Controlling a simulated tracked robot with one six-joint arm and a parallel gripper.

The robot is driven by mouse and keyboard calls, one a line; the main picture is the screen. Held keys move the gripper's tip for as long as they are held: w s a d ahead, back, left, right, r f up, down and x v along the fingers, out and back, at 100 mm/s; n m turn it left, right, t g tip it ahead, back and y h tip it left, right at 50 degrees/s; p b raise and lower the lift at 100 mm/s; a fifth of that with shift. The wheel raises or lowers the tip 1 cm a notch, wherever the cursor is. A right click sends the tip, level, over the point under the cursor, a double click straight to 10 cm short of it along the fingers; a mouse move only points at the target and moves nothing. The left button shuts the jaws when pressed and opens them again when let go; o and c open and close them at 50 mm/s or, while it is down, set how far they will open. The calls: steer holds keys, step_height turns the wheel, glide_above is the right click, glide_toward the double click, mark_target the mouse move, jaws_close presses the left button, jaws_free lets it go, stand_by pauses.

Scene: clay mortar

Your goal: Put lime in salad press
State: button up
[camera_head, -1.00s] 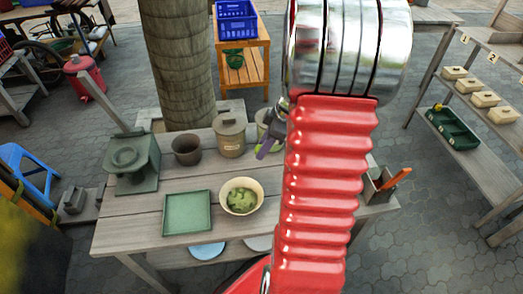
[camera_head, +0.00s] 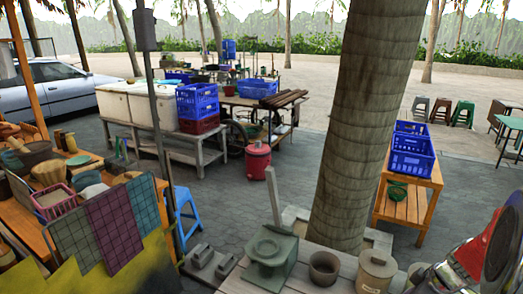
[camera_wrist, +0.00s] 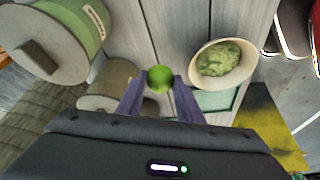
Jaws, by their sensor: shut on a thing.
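The lime (camera_wrist: 159,78) is a small round green fruit, held between the two purple-grey fingers of my gripper (camera_wrist: 160,86). My gripper is shut on it. In the wrist view, a cream bowl with chopped greens (camera_wrist: 225,62) lies to the right of the lime. In the head view, a dark green square device with a round top (camera_head: 270,252) stands at the table's left end; I cannot tell for sure that it is the salad press. My arm enters the head view at lower right, and the lime cannot be made out there.
A brown pot (camera_head: 324,268) and a lidded clay pot (camera_head: 376,270) stand right of the green device. A large lidded jar (camera_wrist: 60,40) is at the wrist view's upper left. A green tray (camera_wrist: 216,100) lies beside the bowl. A thick trunk (camera_head: 365,120) rises behind the table.

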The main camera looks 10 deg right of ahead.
steer(key=w+a+m+h, duration=0.1)
steer(key=w+a+m, duration=0.1)
steer(key=w+a, duration=0.3)
steer(key=w+a+m, duration=0.2)
steer(key=w+a, duration=0.3)
steer(key=a, duration=0.8)
steer(key=w+a+r+m+h, duration=0.1)
steer(key=w+a+m, duration=0.1)
steer(key=w+a, duration=0.3)
steer(key=a, duration=0.4)
steer(key=shift+w+m+t+h, duration=0.3)
steer(key=shift+w+m, duration=0.05)
steer(key=shift+m, duration=0.05)
steer(key=shift+s+r, duration=0.1)
